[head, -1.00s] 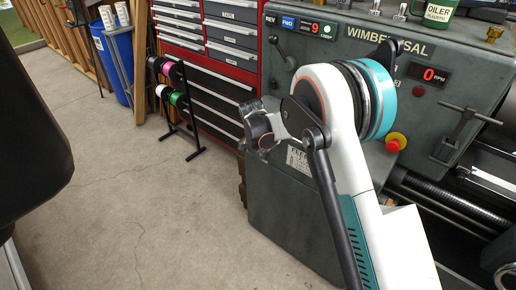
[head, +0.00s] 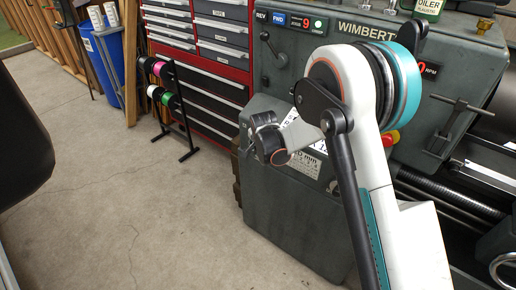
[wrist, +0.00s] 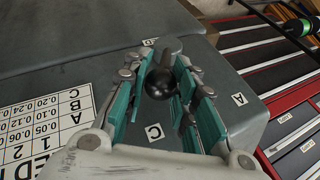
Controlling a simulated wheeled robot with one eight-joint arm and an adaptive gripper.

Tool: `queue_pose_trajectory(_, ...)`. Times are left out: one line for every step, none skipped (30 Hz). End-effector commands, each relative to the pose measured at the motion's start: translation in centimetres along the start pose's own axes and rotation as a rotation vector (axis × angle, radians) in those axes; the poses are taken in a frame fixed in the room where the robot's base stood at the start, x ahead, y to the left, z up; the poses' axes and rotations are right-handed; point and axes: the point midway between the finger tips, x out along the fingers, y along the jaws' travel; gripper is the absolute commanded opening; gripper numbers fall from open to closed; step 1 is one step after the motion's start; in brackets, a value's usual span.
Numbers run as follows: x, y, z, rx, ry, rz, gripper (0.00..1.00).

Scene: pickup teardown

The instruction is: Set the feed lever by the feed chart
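The feed lever's round black knob (wrist: 160,84) sits between the fingers of my gripper (wrist: 163,58) in the wrist view. The teal finger pads stand on both sides of it, seemingly with slim gaps. Its black arm runs upward from the knob in the picture. An "A" label (wrist: 238,99) is to the right and a "C" label (wrist: 154,131) is below the knob. The feed chart (wrist: 45,122), with rows A, B, C and numbered columns, is at the left, partly cut off. In the head view the chart (head: 307,161) shows partly behind my arm; the lever cannot be made out.
The grey-green lathe (head: 290,215) fills the right side, with its control display (head: 306,23) reading 9 and a red stop button (head: 390,138) behind my arm. A spool rack (head: 176,105), red tool cabinet (head: 205,78) and blue bin (head: 105,55) stand behind.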

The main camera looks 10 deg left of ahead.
Motion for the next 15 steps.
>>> queue_pose_trajectory(-0.03, 0.13, -0.01, 0.0, 0.0, 0.002, 0.37)
queue_pose_trajectory(-0.03, 0.12, -0.01, 0.0, 0.0, 0.002, 0.44)
queue_pose_trajectory(-0.02, 0.11, -0.02, 0.0, 0.0, 0.002, 0.46)
queue_pose_trajectory(-0.02, 0.11, -0.02, 0.0, 0.0, 0.002, 0.46)
queue_pose_trajectory(-0.01, 0.1, -0.02, 0.0, 0.0, 0.002, 0.46)
queue_pose_trajectory(-0.01, 0.09, -0.01, 0.0, 0.0, 0.002, 0.46)
queue_pose_trajectory(0.0, 0.08, -0.01, 0.0, 0.0, 0.002, 0.46)
queue_pose_trajectory(0.0, 0.08, -0.01, 0.0, 0.0, 0.002, 0.46)
queue_pose_trajectory(0.0, 0.07, -0.01, 0.0, 0.0, 0.001, 0.46)
queue_pose_trajectory(0.01, 0.07, -0.01, 0.0, 0.0, 0.001, 0.46)
queue_pose_trajectory(0.0, 0.06, -0.01, 0.0, 0.0, 0.001, 0.46)
queue_pose_trajectory(-0.04, 0.05, -0.01, 0.0, 0.0, 0.001, 0.46)
queue_pose_trajectory(-0.12, 0.05, -0.01, 0.0, 0.0, 0.001, 0.46)
queue_pose_trajectory(-0.23, 0.04, -0.01, 0.0, 0.0, 0.001, 0.46)
queue_pose_trajectory(-0.46, 0.03, -0.01, 0.0, 0.0, 0.001, 0.46)
